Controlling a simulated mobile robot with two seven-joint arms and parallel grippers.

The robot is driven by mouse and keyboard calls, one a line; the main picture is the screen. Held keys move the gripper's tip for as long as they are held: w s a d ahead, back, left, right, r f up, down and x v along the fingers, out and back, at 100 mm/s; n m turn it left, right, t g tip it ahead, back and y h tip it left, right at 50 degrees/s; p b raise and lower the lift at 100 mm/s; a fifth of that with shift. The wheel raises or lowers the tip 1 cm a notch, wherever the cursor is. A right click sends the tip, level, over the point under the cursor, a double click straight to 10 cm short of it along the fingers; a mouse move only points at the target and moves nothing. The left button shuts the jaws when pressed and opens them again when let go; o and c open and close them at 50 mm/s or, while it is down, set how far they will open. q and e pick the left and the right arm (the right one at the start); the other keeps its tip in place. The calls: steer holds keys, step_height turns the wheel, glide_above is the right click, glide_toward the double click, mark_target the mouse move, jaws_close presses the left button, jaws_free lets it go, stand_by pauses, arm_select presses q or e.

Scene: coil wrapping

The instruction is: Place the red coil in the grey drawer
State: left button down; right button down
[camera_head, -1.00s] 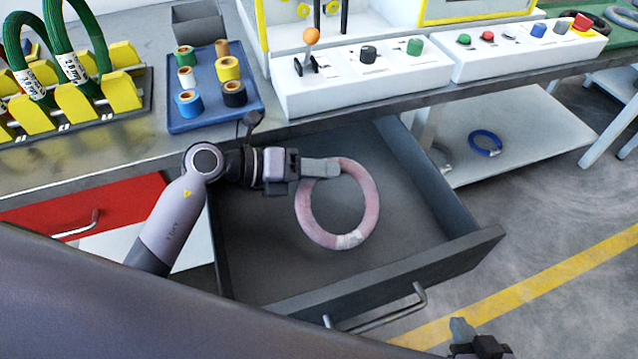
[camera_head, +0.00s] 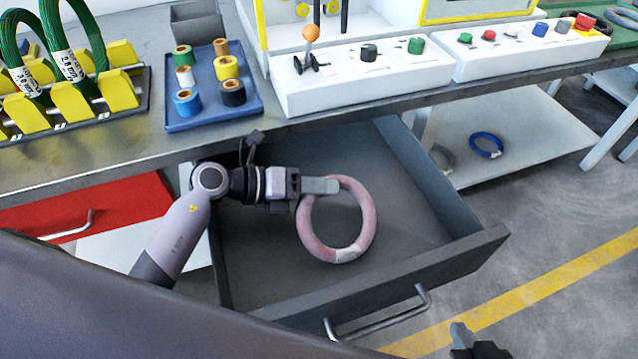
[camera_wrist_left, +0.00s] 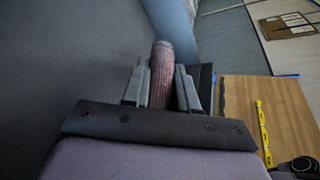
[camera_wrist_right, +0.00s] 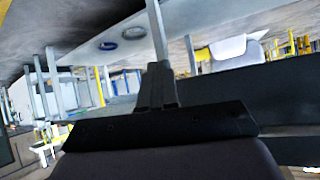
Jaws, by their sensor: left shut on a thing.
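The red coil (camera_head: 312,240) is a pale pinkish-red ring with a white label on its near side. My left gripper (camera_head: 325,186) is shut on the coil's upper left edge, and the coil hangs over the inside of the open grey drawer (camera_head: 440,262). I cannot tell whether the coil touches the drawer floor. In the left wrist view the coil (camera_wrist_left: 162,75) stands between the two fingers of my left gripper (camera_wrist_left: 162,88). My right gripper (camera_head: 462,336) shows only partly at the bottom edge; in the right wrist view its fingers (camera_wrist_right: 157,85) are together with nothing between them.
A blue tray (camera_head: 258,112) with several tape rolls lies on the bench above the drawer. White control boxes (camera_head: 340,90) stand to its right. A red drawer (camera_head: 130,205) is at the left. A blue coil (camera_head: 487,144) lies on a low shelf. The drawer's right side is empty.

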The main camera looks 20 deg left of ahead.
arm_select(q)
steer(key=c, duration=0.9)
jaws_free()
steer(key=shift+r, duration=0.1)
steer(key=shift+r, duration=0.25)
steer(key=shift+r+p, duration=0.45)
steer(key=shift+r, duration=0.1)
steer(key=v, duration=1.2)
steer(key=shift+a+f, duration=0.1)
steer(key=shift+f, duration=0.15)
